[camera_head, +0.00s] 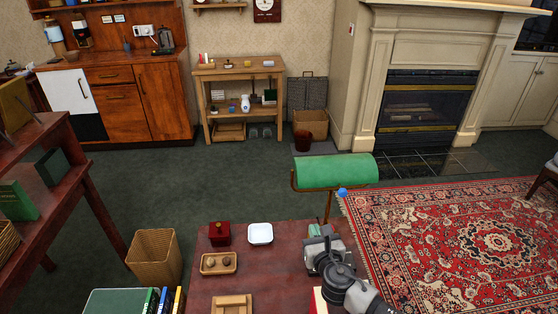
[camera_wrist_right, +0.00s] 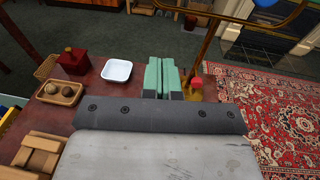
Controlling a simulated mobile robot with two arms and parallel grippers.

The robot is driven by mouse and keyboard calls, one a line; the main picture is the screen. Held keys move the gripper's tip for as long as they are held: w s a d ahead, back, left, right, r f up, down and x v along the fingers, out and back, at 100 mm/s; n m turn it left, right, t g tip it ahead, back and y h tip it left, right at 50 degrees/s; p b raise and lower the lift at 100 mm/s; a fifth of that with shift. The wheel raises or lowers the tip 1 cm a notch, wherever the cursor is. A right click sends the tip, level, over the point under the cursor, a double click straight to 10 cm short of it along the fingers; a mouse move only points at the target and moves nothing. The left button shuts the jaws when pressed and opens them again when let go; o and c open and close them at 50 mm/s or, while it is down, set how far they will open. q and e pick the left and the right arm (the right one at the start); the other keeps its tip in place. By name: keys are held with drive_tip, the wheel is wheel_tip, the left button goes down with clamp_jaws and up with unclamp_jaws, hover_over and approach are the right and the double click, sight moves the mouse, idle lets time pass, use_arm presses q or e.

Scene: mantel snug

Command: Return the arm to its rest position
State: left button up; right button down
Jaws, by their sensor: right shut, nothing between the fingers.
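My right gripper (camera_head: 318,230) is over the right part of the dark red desk (camera_head: 280,268), by the green-shaded lamp (camera_head: 336,171). In the right wrist view its two pale green fingers (camera_wrist_right: 160,78) are together, with nothing between them. My right arm comes in from the lower right of the head view. The lamp's brass stem (camera_wrist_right: 208,45) stands just right of the fingers in the wrist view, close to them; I cannot tell whether they touch. My left gripper is not in view.
On the desk are a red box (camera_head: 219,233), a white dish (camera_head: 260,233), a wooden tray (camera_head: 209,269) with round brown things, and a wooden piece (camera_head: 232,303). Books (camera_head: 122,301) show at lower left, near a wicker basket (camera_head: 154,256). A patterned rug (camera_head: 440,240) lies to the right.

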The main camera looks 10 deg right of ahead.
drive_tip(key=s+f+m+g, duration=0.1)
drive_tip(key=s+m+g, duration=1.2)
drive_tip(key=s+m, duration=2)
wheel_tip(320, 180, down, 25)
drive_tip(key=g, duration=0.1)
drive_tip(key=s+d+f+g, duration=0.1)
drive_tip(key=s+d+f, duration=0.2)
drive_tip(key=s+f, duration=1.3)
drive_tip(key=shift+s+f+m+g, duration=0.3)
drive_tip(key=shift+f, duration=0.4)
